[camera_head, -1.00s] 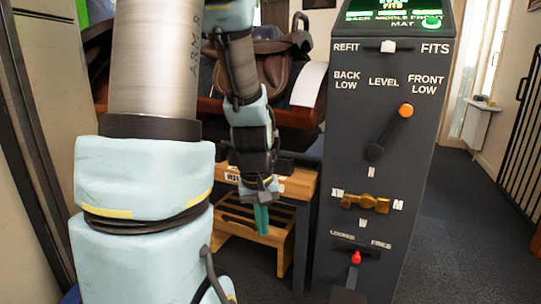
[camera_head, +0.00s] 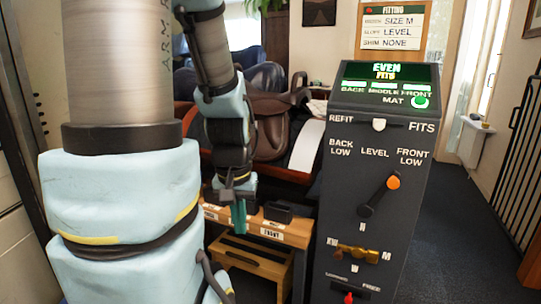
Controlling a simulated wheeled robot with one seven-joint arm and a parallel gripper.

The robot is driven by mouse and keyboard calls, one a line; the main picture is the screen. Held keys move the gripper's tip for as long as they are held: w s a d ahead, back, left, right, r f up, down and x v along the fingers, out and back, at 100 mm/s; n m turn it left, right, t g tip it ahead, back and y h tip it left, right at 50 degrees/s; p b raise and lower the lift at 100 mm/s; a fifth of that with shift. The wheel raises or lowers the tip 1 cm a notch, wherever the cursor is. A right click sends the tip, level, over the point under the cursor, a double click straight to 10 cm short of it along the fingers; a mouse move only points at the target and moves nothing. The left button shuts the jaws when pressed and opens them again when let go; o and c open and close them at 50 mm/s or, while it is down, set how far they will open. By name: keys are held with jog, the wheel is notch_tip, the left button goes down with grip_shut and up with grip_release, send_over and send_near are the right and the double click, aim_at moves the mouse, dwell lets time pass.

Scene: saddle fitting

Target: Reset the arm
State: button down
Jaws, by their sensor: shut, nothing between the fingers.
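My arm (camera_head: 115,225) fills the left of the view and folds down to my gripper (camera_head: 239,217). The gripper is shut and empty, its teal fingers pointing down in front of the wooden bench (camera_head: 285,227). The dark console (camera_head: 345,190) stands to its right, apart from it. A red knob (camera_head: 348,298) is cut off at the bottom edge.
A brown saddle (camera_head: 275,125) stands behind the gripper. A wooden step (camera_head: 250,262) is under the bench. Open carpet (camera_head: 455,215) lies right of the console, with a black barred gate (camera_head: 520,150) beyond.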

notch_tip(320, 180, up, 19)
jog(key=p, duration=1.6)
jog(key=shift+f, duration=0.1)
